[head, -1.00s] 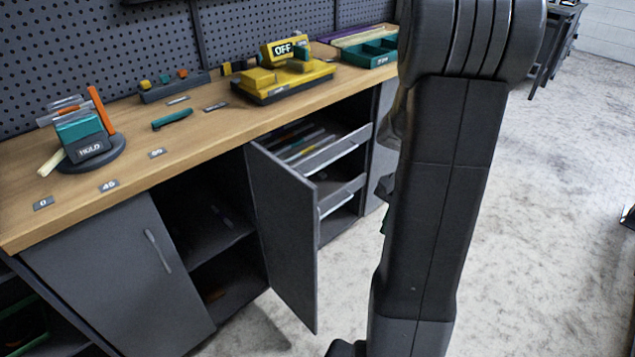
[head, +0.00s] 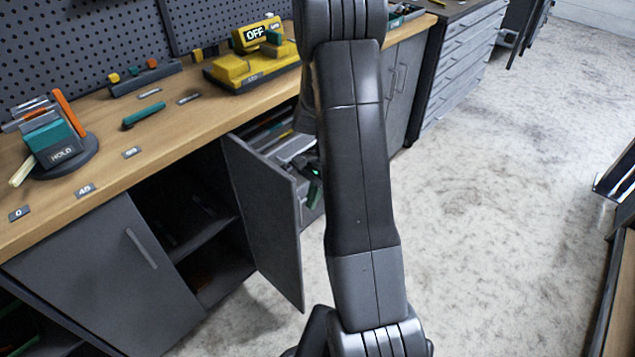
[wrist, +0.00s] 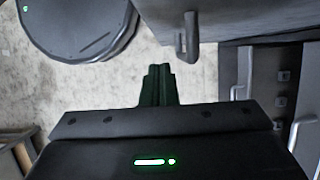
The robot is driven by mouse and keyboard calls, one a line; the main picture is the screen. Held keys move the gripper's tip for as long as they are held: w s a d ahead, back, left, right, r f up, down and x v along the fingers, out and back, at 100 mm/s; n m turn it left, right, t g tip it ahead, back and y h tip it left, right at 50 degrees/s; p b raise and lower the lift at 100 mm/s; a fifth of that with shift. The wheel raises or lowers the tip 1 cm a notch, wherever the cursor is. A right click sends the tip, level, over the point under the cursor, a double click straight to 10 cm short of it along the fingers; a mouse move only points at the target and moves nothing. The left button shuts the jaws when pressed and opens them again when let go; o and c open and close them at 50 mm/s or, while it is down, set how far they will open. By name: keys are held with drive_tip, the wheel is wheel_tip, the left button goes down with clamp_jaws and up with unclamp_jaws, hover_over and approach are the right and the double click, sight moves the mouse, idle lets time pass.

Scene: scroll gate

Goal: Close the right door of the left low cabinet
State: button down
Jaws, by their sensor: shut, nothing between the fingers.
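The left low cabinet has a shut grey left door (head: 110,270) and an open right door (head: 262,220). The right door sticks out from the cabinet front, its inner face showing and its free edge toward the floor area. My gripper (head: 312,180) is on the outer side of this door, partly hidden by my arm. In the wrist view my gripper (wrist: 158,85) is shut and empty. A grey panel, apparently the door (wrist: 250,18), with a handle (wrist: 189,38) lies just above right of the fingertips. I cannot tell whether they touch.
An open drawer (head: 290,150) sits behind the door. The worktop (head: 190,140) carries a yellow device (head: 250,68) and a HOLD stand (head: 55,145). Open floor (head: 490,180) lies to the right; a dark rack (head: 620,190) stands at the right edge.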

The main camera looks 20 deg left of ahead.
drive_tip(key=shift+s+a+r, duration=0.1)
drive_tip(key=shift+s+a, duration=0.3)
drive_tip(key=shift+s, duration=0.45)
drive_tip(key=shift+s+a+r, duration=0.1)
drive_tip(key=shift+s+a, duration=0.25)
drive_tip(key=shift+s, duration=0.45)
